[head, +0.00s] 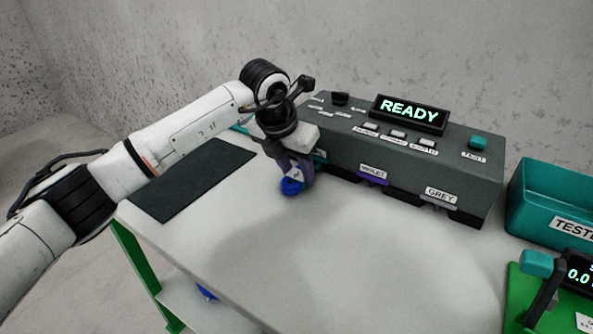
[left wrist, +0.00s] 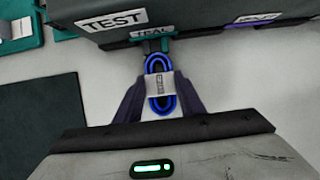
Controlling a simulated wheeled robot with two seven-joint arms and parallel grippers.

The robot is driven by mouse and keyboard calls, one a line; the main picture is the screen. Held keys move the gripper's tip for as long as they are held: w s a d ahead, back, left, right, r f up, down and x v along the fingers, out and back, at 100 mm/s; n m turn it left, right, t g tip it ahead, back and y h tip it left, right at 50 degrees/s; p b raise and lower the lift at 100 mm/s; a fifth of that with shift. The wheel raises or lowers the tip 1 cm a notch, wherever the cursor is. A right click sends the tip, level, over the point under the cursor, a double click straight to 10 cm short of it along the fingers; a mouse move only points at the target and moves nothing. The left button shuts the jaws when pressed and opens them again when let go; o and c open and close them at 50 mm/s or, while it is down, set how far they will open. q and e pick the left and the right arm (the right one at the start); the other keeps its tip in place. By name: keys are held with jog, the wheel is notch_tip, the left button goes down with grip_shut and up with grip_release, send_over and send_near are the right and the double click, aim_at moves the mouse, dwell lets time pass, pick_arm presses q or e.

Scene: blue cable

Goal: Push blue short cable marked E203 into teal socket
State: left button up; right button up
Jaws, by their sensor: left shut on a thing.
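The short blue cable (left wrist: 161,104) is a small coil with a white label, whose print is too small to read surely. My left gripper (head: 294,176) is shut on it, with the dark fingers either side of the coil in the left wrist view (left wrist: 158,97). The coil also shows in the head view (head: 291,187), low over the table. The teal socket (left wrist: 152,42), under a TEAL label, lies straight ahead of the cable's end. That end looks at or very close to the socket; I cannot tell whether it is inside. In the head view my gripper mostly hides this socket.
The grey tester (head: 430,165) reads READY and has violet (head: 373,180) and grey (head: 440,203) sockets on the same face. A dark mat (head: 195,180) lies left on the white table (head: 330,260). A teal bin (head: 550,210) stands right. The table's front middle is clear.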

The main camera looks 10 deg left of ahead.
pick_arm(q)
jog(key=shift+w+d+r, duration=0.1)
jog(key=shift+w+d, duration=0.15)
jog(key=shift+w, duration=0.3)
jog(key=shift+w+d, duration=0.25)
jog(key=shift+w, duration=0.25)
jog(key=o, duration=1.1)
jog(key=shift+r+p, duration=2.4)
jog(key=shift+r, duration=1.25)
jog(key=shift+r+p, duration=0.3)
jog(key=shift+p, duration=0.15)
jog(key=shift+f, duration=0.15)
